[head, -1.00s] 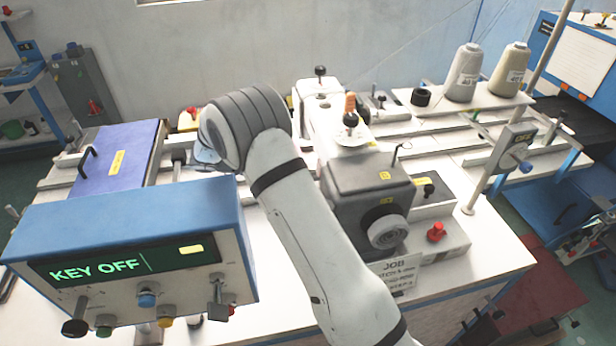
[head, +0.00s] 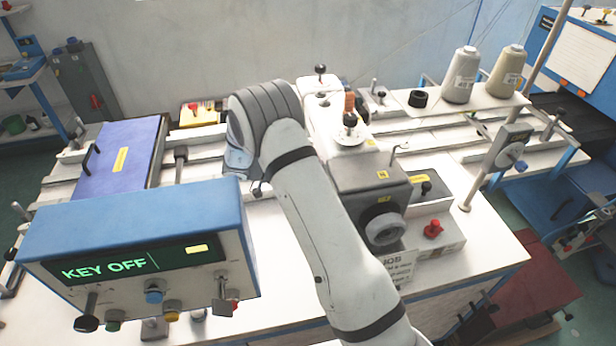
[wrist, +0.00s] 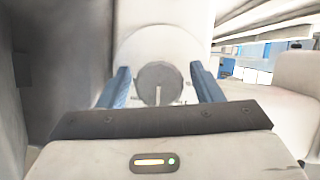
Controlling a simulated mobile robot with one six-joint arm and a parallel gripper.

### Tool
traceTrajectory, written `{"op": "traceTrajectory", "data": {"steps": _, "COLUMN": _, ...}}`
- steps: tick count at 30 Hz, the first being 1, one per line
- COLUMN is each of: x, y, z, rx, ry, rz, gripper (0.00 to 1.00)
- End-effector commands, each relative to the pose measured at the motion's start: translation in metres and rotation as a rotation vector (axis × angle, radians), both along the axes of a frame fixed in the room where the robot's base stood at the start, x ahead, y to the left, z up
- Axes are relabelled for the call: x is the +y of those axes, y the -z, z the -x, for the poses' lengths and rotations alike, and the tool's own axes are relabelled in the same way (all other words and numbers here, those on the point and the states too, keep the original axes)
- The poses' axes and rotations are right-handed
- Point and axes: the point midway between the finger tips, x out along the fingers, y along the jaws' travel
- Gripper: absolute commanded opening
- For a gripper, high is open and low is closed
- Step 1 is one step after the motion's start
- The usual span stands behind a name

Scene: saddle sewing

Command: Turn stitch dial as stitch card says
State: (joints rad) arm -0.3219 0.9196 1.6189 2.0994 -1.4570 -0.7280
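A round grey dial (wrist: 160,84) with a pale line pointing down shows in the wrist view, on a pale round face with small marks. My gripper (wrist: 160,68) has its two blue fingers apart, one on each side of the dial. I see gaps between the fingers and the dial, so it holds nothing. In the head view my arm hides the gripper and this dial. A white job card (head: 397,268) is on the front of the sewing machine (head: 368,175); its lower lines are too small and partly covered to read.
A blue control box (head: 135,230) reading "KEY OFF" stands at front left, with knobs below. A red knob (head: 433,229) sits right of the machine's handwheel (head: 385,229). Thread cones (head: 463,75) stand at back right. A post with a small dial box (head: 510,147) rises at right.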

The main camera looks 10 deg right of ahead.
Motion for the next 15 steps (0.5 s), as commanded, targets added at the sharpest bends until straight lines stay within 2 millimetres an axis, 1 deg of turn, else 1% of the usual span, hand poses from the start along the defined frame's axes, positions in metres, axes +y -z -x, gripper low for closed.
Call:
{"op": "traceTrajectory", "data": {"steps": 1, "x": 0.0, "y": -0.0001, "z": -0.0001, "rx": 0.0, "ry": 0.0, "rz": 0.0, "gripper": 0.56}}
{"op": "traceTrajectory", "data": {"steps": 2, "x": -0.0001, "y": 0.0, "z": -0.0001, "rx": 0.0, "ry": 0.0, "rz": 0.0, "gripper": 0.54}}
{"op": "traceTrajectory", "data": {"steps": 15, "x": -0.0004, "y": -0.0003, "z": -0.0003, "rx": -0.001, "ry": 0.0, "rz": 0.0, "gripper": 0.18}}
